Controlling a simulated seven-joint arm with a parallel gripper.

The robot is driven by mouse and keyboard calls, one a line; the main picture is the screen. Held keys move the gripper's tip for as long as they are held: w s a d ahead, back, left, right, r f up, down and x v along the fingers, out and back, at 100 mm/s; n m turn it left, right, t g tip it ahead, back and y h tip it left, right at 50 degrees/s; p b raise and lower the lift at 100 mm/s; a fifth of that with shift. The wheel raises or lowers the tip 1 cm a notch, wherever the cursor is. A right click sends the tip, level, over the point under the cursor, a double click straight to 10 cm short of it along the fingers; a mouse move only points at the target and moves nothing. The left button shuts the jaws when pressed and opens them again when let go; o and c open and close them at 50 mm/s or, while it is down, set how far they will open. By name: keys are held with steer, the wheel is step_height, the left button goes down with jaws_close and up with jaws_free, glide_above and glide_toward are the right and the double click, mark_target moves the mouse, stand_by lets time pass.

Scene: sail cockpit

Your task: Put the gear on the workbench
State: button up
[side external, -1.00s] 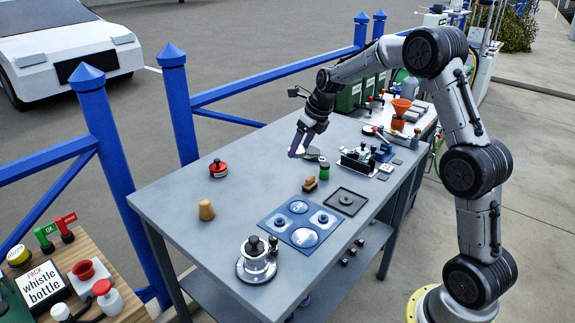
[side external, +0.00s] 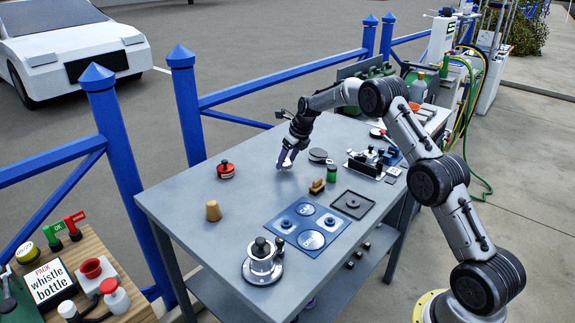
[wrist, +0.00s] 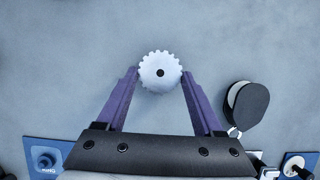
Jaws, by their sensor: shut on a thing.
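A white toothed gear (wrist: 160,72) with a dark centre hole sits between the purple fingertips of my gripper (wrist: 160,76) in the wrist view. My gripper is shut on it from both sides. In the side external view my gripper (side external: 287,164) hangs low over the grey workbench (side external: 190,250), in its middle back part.
A dark round lidded tin (side external: 318,156) is right of my gripper, with a green jar (side external: 332,172) and a brush (side external: 317,187) near. A red-topped pot (side external: 225,170) stands left. A blue mat (side external: 308,228) and black tray (side external: 353,204) lie in front.

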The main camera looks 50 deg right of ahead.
steer(key=shift+f, duration=1)
steer(key=shift+f, duration=0.15)
steer(key=o, duration=1.5)
steer(key=shift+o, duration=0.2)
